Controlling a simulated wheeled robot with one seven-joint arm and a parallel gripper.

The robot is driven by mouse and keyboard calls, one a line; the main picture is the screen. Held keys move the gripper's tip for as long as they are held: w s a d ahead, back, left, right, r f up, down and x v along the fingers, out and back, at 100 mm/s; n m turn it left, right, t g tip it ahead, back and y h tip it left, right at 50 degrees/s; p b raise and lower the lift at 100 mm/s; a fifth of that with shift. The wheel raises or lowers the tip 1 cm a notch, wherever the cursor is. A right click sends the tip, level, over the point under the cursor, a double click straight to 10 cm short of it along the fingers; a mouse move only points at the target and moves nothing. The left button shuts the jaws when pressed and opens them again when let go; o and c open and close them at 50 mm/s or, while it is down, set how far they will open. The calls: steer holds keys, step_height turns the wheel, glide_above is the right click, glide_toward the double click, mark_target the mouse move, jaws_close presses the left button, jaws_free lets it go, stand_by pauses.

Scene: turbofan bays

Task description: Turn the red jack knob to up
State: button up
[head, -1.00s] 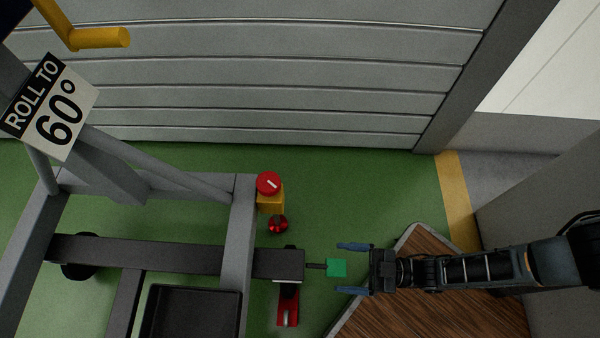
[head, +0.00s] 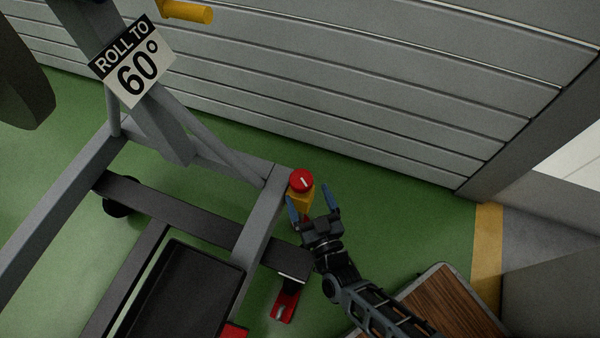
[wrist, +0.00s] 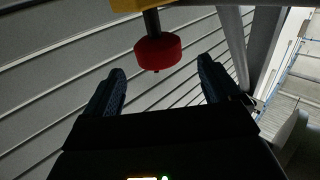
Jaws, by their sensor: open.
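A red round knob (head: 301,180) with a white line on its face sits on a yellow block (head: 299,202) at the corner of the grey frame. The white line is slanted. My gripper (head: 311,194) is open, its blue fingers pointing at the yellow block. A bit of red shows between the fingers, mostly hidden. In the wrist view, a red knob (wrist: 157,53) on a dark shaft hangs below a yellow part (wrist: 142,4). It lies between and beyond my open fingertips (wrist: 160,75), apart from both.
The grey frame (head: 258,222) and its dark beam (head: 180,213) stand left of my gripper. A red foot piece (head: 284,306) is below. A wood-topped surface (head: 445,308) is at the lower right. Green floor (head: 410,212) is clear before the slatted wall (head: 390,90).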

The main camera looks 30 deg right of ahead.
mark_target(299, 172)
steer(key=shift+b+x, duration=0.8)
steer(key=shift+x, duration=3.2)
steer(key=shift+c, duration=0.3)
steer(key=shift+s, duration=0.1)
steer(key=c, duration=0.9)
